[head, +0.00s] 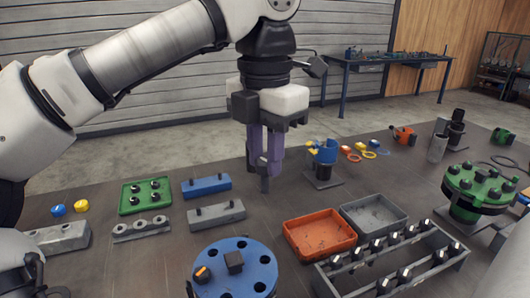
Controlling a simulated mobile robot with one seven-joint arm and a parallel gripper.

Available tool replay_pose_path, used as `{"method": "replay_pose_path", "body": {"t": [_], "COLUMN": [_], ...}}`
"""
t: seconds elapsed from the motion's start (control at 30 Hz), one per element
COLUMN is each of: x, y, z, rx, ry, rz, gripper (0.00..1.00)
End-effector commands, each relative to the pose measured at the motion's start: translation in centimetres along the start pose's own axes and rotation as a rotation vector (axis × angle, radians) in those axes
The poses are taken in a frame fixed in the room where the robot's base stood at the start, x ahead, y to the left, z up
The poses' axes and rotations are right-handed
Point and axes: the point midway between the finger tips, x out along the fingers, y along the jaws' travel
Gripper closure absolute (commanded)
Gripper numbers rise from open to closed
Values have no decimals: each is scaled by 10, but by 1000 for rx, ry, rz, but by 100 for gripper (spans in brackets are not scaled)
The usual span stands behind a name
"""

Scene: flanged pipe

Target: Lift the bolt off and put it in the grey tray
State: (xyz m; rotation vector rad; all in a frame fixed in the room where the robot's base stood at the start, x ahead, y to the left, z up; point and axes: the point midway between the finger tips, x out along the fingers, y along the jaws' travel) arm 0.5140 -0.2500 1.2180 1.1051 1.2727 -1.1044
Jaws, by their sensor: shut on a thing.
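An orange tray (320,239) sits left of the grey tray. A grey rack (440,264) of several bolts stands in front of them. A blue fixture (325,162) stands behind right of the gripper. A green flange (481,188) is at far right. Blocks and a green tray (130,208) lie left.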

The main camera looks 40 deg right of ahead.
Motion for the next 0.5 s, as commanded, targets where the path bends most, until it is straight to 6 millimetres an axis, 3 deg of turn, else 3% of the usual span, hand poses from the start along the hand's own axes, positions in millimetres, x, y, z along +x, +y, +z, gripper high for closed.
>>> {"method": "replay_pose_path", "body": {"t": [0.5], "x": [-32], "y": [0], "z": [0], "rx": [0], "ry": [-1], "rz": [0], "gripper": [100]}}
